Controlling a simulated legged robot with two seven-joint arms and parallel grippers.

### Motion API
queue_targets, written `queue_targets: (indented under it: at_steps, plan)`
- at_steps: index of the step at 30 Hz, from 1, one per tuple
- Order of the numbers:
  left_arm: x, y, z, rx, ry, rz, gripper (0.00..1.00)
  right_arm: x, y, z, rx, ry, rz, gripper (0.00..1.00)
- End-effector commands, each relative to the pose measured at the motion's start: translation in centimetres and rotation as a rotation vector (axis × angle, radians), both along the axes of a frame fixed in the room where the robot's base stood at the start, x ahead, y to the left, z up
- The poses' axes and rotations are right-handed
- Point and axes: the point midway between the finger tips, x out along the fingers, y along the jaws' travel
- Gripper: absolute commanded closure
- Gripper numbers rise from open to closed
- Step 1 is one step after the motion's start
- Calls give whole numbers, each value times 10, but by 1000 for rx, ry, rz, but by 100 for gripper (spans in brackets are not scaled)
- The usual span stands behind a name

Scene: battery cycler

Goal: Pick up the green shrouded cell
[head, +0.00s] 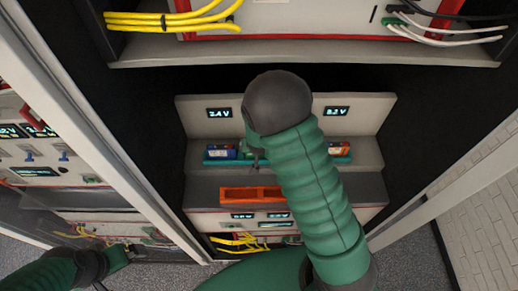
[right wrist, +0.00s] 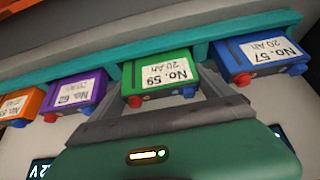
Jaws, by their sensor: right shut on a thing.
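The green shrouded cell (right wrist: 162,76), labelled No. 59, sits at the teal rack (right wrist: 199,51) in the right wrist view. My right gripper (right wrist: 160,97) has its grey fingers on either side of this cell and is shut on it. In the head view my right arm hides the green cell and most of the gripper. My left arm shows at the lower left of the head view, but its finger state is unclear.
A blue cell No. 57 (right wrist: 262,57) is close on one side, a purple cell No. 62 (right wrist: 78,91) and an orange cell (right wrist: 23,104) on the other. An orange tray (head: 252,194) lies in front of the teal rack. Cabinet posts flank the bay.

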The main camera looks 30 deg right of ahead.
Motion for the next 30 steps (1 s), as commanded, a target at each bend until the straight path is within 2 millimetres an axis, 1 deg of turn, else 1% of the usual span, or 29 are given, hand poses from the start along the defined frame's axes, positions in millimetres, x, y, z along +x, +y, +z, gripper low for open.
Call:
queue_targets:
  at_steps: [5,9,13,17,23,24,25,30]
  plan:
    - [0,0,-2,0,0,0,0,1,0,14,-2,-5,2,70]
    - [0,0,-3,0,0,0,0,2,1,36,-1,-7,3,70]
    - [0,0,-9,0,0,0,0,-24,14,36,2,-1,2,70]
    - [0,0,-9,0,0,0,0,-51,29,40,2,-1,5,70]
    - [0,0,-4,0,0,0,0,-93,51,46,1,0,4,70]
    - [0,0,7,0,1,0,0,-97,50,52,-6,4,0,70]
    - [0,0,16,0,1,0,0,-97,48,55,-16,5,-3,70]
    - [0,0,54,0,-1,0,0,-105,48,58,-36,11,-1,70]
